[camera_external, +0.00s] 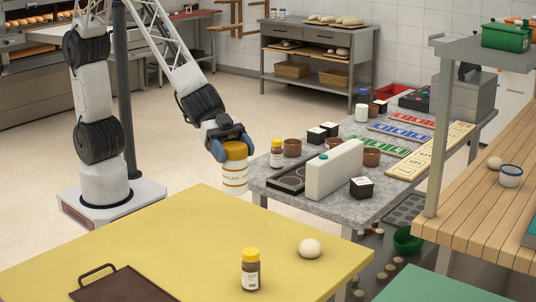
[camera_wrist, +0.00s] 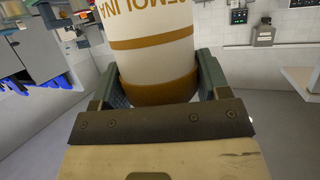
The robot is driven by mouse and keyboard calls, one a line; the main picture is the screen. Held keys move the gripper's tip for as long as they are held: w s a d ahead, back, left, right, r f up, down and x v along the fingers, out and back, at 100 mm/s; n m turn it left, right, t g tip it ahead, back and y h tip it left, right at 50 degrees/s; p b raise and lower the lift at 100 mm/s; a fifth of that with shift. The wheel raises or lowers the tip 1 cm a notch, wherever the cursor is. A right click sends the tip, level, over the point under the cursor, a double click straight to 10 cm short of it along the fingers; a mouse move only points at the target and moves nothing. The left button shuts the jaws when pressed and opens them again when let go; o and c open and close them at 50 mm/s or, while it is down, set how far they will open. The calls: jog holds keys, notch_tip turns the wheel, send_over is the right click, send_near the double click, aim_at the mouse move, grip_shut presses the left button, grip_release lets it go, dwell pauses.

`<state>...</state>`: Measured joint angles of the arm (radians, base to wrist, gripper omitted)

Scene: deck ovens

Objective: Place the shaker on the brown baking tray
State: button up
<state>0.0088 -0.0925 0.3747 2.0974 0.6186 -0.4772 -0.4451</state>
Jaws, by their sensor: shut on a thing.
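A white shaker (camera_external: 234,180) with a yellow-orange top and brown bands is in my gripper (camera_external: 234,149). My gripper is shut around its upper part. The shaker hangs roughly upright in the air, between the yellow table and the grey stone-topped table. In the wrist view the shaker (camera_wrist: 152,58) fills the space between the two fingers, and brown lettering shows on its side, upside down. The brown baking tray (camera_external: 128,286) lies on the yellow table at the front left, with a raised handle. It is partly cut off by the frame's lower edge and looks empty.
The yellow table (camera_external: 190,245) also holds a small yellow-capped jar (camera_external: 250,270) and a pale dough ball (camera_external: 310,248). The grey table (camera_external: 380,208) is crowded with jars, a white container (camera_external: 334,170) and coloured boards. The yellow table's middle is clear.

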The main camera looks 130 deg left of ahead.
jog(key=s+d+f+m+g+h, duration=0.1)
jog(key=s+d+f+m+h, duration=0.1)
jog(key=s+d, duration=0.3)
jog(key=s+d+f+m+g+h, duration=0.1)
jog(key=s+d+f, duration=0.3)
jog(key=d, duration=0.9)
jog(key=s+d+f+m+g+h, duration=0.1)
jog(key=s+d+f+m+h, duration=0.2)
jog(key=d, duration=0.6)
jog(key=s+f, duration=0.1)
jog(key=s, duration=0.1)
jog(key=shift+s+d+g, duration=0.4)
jog(key=w+d, duration=0.4)
jog(key=w, duration=0.3)
jog(key=w+d+f, duration=0.1)
jog(key=w+d, duration=0.2)
jog(key=w, duration=0.4)
jog(key=shift+d+f, duration=0.2)
jog(key=shift+d, duration=0.15)
jog(key=shift+f, duration=1.8)
jog(key=shift+f, duration=0.1)
